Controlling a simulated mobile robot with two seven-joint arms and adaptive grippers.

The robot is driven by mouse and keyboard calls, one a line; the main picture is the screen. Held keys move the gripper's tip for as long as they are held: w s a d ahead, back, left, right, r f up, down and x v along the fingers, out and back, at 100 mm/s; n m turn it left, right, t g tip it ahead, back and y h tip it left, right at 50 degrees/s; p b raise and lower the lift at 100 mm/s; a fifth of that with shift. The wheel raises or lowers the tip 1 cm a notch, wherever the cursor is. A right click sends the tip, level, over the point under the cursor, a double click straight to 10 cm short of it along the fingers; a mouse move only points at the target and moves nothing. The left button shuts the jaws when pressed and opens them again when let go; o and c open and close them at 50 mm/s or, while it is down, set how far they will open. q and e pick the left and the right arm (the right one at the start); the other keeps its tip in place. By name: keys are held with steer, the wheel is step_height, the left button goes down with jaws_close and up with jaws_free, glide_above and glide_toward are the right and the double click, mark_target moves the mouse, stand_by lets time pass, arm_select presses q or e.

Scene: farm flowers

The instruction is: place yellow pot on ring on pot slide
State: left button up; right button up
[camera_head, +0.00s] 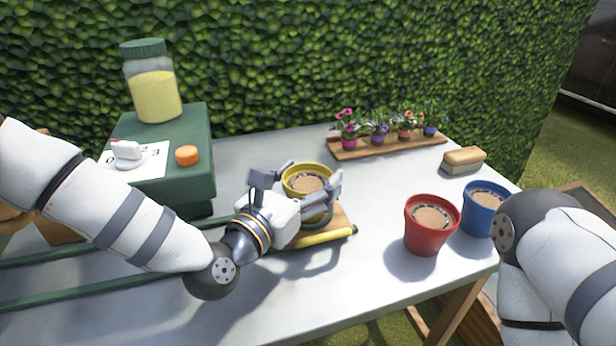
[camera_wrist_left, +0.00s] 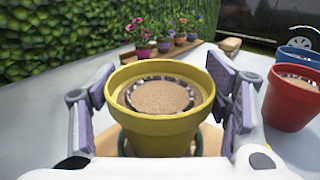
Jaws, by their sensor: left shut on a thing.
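The yellow pot (camera_head: 307,178), filled with brown soil, stands upright between the fingers of my left gripper (camera_head: 295,190), which is shut on it. The left wrist view shows the pot (camera_wrist_left: 160,105) with a finger on each side. Below it is the pot slide, a wooden board (camera_head: 342,218) with a yellow bar (camera_head: 325,236) at its front. A dark green ring (camera_head: 318,217) shows partly under the pot; the pot and gripper hide the rest. I cannot tell whether the pot rests in the ring. My right arm is at the right edge; its gripper is out of view.
A red pot (camera_head: 430,228) and a blue pot (camera_head: 481,205) stand to the right. Small flowers sit on a wooden tray (camera_head: 385,146) behind. A green box (camera_head: 190,150) with a jar (camera_head: 152,85) is at the left; green rails (camera_head: 75,292) run along the table.

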arm_select(q)
steer(key=shift+r, duration=0.1)
steer(key=shift+f, duration=0.2)
steer(key=o, duration=1.8)
steer(key=shift+r, duration=0.2)
steer(key=shift+s+a, duration=0.25)
steer(key=shift+s, duration=0.1)
steer(key=v, duration=1.1)
